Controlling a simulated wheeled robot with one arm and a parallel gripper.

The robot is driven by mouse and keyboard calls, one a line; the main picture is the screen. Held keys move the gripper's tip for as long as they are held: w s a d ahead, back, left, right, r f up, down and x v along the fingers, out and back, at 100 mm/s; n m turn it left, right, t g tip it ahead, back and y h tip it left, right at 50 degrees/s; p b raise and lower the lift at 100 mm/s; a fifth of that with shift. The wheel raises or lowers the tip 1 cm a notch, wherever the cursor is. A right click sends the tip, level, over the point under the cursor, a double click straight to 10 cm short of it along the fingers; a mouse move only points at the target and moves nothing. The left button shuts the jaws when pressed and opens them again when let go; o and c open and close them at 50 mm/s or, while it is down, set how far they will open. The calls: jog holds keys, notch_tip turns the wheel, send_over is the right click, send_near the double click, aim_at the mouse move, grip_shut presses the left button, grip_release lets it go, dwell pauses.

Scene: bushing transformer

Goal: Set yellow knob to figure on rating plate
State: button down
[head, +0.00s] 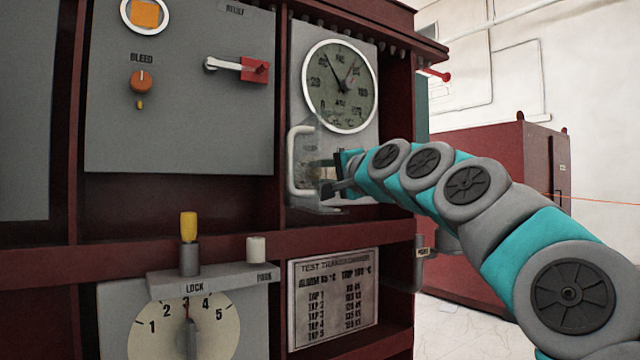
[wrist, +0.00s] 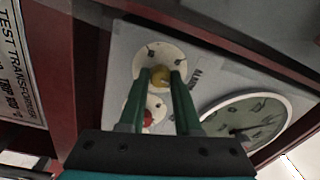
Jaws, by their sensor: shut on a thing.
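The yellow knob (wrist: 161,76) sits on a round pale dial in the wrist view. My gripper (wrist: 161,80) is shut on it, one green finger on each side. A red knob (wrist: 147,118) on a second pale dial is just beside the fingers. In the head view my gripper (head: 335,172) reaches behind a clear cover (head: 318,140) with a pale handle, which hides the knobs. The rating plate (head: 333,298) is below, headed "TEST TRANSFORMER", with an alarm figure that looks like 85 °C, a trip figure like 100 °C, and tap rows.
A round gauge (head: 340,86) is above the clear cover; it also shows in the wrist view (wrist: 245,122). A tap dial (head: 185,325) with a yellow-topped lock pin (head: 189,240) is lower left.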

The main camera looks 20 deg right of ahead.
jog(key=n+b, duration=0.2)
jog(key=n, duration=0.3)
jog(key=shift+n+b, duration=0.3)
jog(key=shift+n, duration=0.1)
dwell(0.3)
jog(key=c, duration=0.6)
grip_release()
jog(key=shift+s, duration=0.15)
jog(key=v, duration=0.7)
jog(key=shift+s+d, duration=0.2)
jog(key=shift+s, duration=0.05)
